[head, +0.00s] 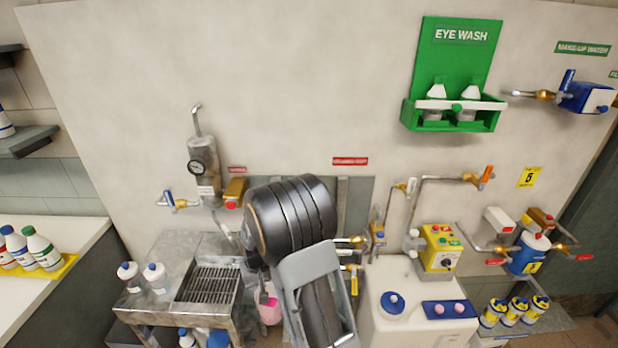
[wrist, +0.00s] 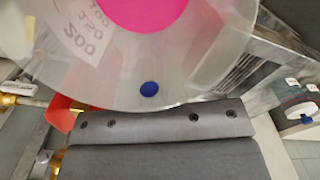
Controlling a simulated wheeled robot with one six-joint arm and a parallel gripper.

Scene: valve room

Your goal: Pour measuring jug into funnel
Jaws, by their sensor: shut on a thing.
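The measuring jug (wrist: 190,70) fills the top of the wrist view. It is clear, with printed marks of 200, 150 and 100, a blue dot, and bright pink contents. My gripper (wrist: 155,125), dark grey, is shut on it at the lower middle of that view. In the head view the pink jug (head: 269,306) shows only in part, beside my arm, which hides the rest and my fingertips. A red piece (wrist: 62,112) shows at the left behind the jug; it may be the funnel, but I cannot tell. No funnel is clearly visible in the head view.
A metal stand with a drain grate (head: 208,285) is left of the jug, with two white bottles (head: 143,277) on its left. A white tank (head: 415,310) with a yellow control box (head: 440,248) stands to the right. Pipes and valves line the wall behind.

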